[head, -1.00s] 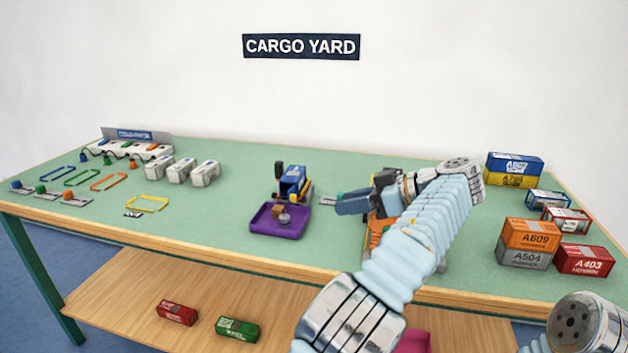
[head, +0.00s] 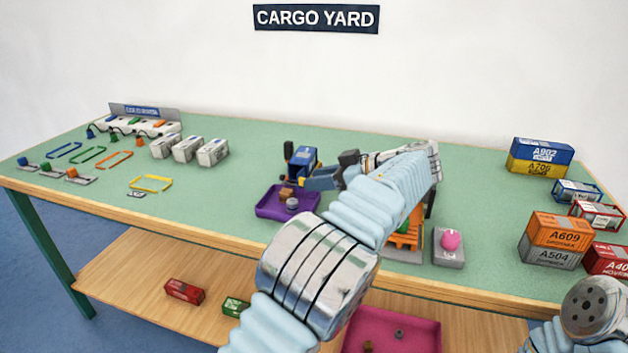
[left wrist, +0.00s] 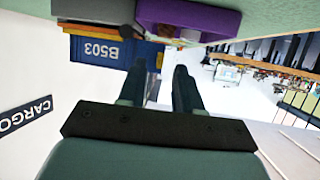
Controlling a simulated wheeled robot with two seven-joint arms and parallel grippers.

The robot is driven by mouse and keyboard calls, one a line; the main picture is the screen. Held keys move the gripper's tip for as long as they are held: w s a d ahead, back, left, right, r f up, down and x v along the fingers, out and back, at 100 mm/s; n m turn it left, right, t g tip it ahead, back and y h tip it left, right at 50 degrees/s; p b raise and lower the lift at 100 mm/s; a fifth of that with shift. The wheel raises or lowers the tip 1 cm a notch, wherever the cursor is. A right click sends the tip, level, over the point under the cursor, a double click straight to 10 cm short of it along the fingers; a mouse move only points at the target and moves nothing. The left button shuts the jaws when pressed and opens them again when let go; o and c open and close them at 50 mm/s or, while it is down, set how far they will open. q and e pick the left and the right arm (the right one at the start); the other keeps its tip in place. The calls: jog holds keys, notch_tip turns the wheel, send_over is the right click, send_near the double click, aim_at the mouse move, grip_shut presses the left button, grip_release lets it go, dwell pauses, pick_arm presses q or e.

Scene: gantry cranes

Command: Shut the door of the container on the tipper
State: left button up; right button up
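The blue container (head: 301,160) sits on the tipper behind the purple tray (head: 266,208). Its end towards the tray looks dark and open; I cannot make out the door clearly. My left gripper (head: 312,180) reaches in from the right, its fingertips close beside the container. In the left wrist view, the container (left wrist: 100,50), marked B503 and upside down, lies just beyond the fingers of my left gripper (left wrist: 159,72). The fingers are apart with nothing seen between them. I cannot tell if one touches the container. My right gripper is out of view.
The purple tray holds a brown block (head: 286,194) and a grey piece (head: 292,204). An orange stand (head: 404,238) and a grey box with a pink button (head: 451,240) are by my left forearm. White containers (head: 187,149) stand left; stacked containers (head: 555,238) stand right.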

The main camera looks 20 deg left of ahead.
pick_arm(q)
jog(key=shift+x, duration=0.95)
jog(key=shift+c, duration=0.5)
grip_shut()
